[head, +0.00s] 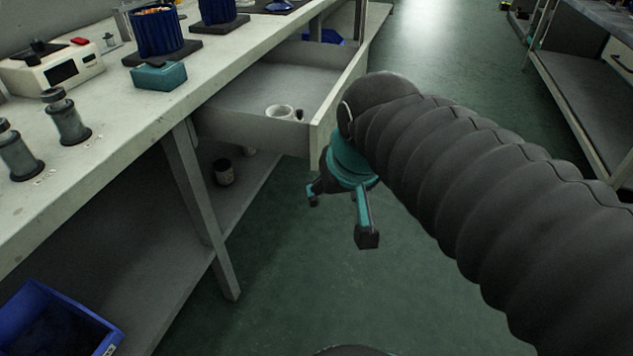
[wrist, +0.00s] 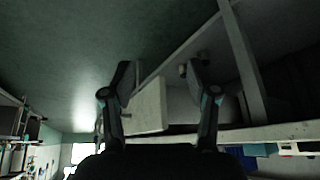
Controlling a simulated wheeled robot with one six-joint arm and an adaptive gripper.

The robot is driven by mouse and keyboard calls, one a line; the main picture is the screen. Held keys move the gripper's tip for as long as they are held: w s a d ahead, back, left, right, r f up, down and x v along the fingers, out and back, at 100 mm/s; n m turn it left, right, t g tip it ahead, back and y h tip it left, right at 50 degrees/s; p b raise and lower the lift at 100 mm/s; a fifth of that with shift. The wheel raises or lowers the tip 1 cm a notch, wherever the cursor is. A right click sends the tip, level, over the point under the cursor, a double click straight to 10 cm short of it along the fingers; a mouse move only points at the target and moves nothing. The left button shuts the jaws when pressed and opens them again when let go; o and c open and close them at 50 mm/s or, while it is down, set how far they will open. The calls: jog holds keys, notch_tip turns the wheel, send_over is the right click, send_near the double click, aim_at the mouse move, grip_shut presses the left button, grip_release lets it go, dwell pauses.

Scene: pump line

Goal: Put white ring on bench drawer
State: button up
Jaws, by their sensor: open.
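The bench drawer (head: 262,88) is pulled out from under the bench top. My gripper (head: 340,216) is open and empty, in front of the drawer and over the floor, apart from the drawer and the ring. In the wrist view the open fingers (wrist: 160,76) frame the pale drawer front (wrist: 150,106). I cannot make out the ring in that view.
The bench top (head: 110,125) holds grey fittings, a teal block (head: 159,76), blue ribbed parts and a white instrument (head: 52,67). A bench leg (head: 200,205) stands left of my gripper. A dark jar (head: 223,172) sits on the lower shelf. The floor aisle is clear.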

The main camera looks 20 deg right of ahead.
jog(key=s+f+n, duration=0.1)
jog(key=s+f, duration=0.3)
jog(key=s, duration=0.1)
jog(key=shift+a+f, duration=0.15)
jog(key=shift+f, duration=0.05)
dwell(1.0)
